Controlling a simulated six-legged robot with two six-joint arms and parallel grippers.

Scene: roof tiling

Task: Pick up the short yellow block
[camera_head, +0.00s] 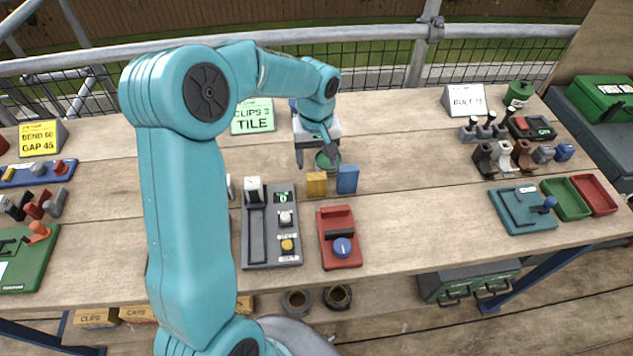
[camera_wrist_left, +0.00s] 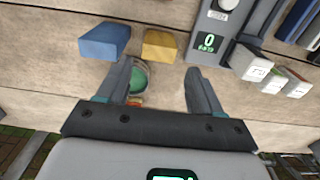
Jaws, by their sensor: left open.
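The short yellow block (camera_head: 317,184) stands on the wooden bench, left of a taller blue block (camera_head: 347,179) in the head view. In the left wrist view the yellow block (camera_wrist_left: 160,45) lies beyond the fingertips, with the blue block (camera_wrist_left: 104,40) to its left. My left gripper (camera_head: 319,160) is above the bench behind the two blocks. Its fingers (camera_wrist_left: 160,72) are apart with nothing held between them. A round green container (camera_head: 326,161) is below the gripper, partly hidden by the fingers. My right gripper does not show in either view.
A grey control panel (camera_head: 271,226) with a slider and a red device (camera_head: 340,238) with a blue knob sit in front of the blocks. A "CLIPS 3 TILE" sign (camera_head: 252,116) stands behind. Bare bench lies right of the blue block (camera_head: 420,180).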

